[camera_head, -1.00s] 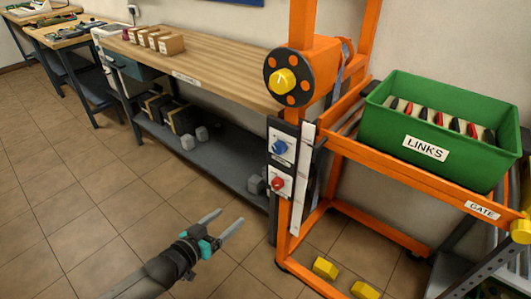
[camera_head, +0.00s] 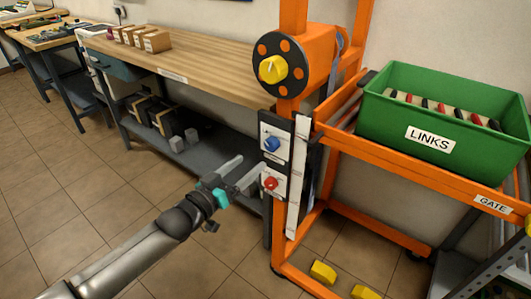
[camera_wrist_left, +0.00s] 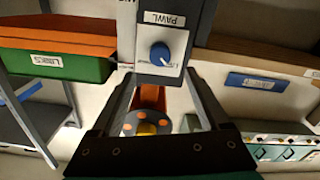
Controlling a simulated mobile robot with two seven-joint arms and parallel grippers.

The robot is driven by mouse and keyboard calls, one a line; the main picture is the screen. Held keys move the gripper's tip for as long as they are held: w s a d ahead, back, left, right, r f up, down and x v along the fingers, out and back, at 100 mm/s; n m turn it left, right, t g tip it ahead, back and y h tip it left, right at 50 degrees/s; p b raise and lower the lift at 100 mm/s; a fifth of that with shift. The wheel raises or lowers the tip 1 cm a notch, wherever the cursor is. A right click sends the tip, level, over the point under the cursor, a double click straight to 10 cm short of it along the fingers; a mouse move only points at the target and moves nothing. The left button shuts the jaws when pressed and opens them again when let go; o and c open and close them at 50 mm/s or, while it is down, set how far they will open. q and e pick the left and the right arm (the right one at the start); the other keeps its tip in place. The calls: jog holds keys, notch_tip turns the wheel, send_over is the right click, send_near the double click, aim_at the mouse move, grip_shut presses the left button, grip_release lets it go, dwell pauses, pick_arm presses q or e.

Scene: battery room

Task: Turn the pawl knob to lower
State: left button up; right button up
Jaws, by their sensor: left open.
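The blue pawl knob (camera_head: 272,144) sits on a white plate on the orange frame's post, above a red knob (camera_head: 270,183). In the left wrist view the blue knob (camera_wrist_left: 160,53) shows upside down beside the PAWL label (camera_wrist_left: 172,19), with a pale pointer line; the small position words are unreadable. My left gripper (camera_head: 250,163) is open and empty, its fingertips just left of and below the blue knob. In the wrist view the fingers (camera_wrist_left: 160,75) point at the knob's plate, one on either side, apart from the knob. My right gripper is not in view.
The orange frame (camera_head: 400,155) carries a drum with a yellow hub (camera_head: 272,69) above the knobs. A green LINKS bin (camera_head: 390,125) stands at right. A wooden bench (camera_head: 210,70) with a grey lower shelf (camera_head: 205,150) is behind the gripper. Yellow blocks (camera_head: 322,272) lie low at the frame's base.

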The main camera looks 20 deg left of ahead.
aim_at(269, 147)
pick_arm(q)
jog(key=b+x, duration=0.2)
jog(key=x, duration=0.4)
jog(key=shift+b+x, duration=0.45)
jog(key=shift+x, duration=0.65)
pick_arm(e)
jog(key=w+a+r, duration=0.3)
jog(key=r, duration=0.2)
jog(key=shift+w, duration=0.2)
pick_arm(q)
jog(key=shift+f, duration=0.1)
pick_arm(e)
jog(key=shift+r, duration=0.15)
pick_arm(q)
grip_shut()
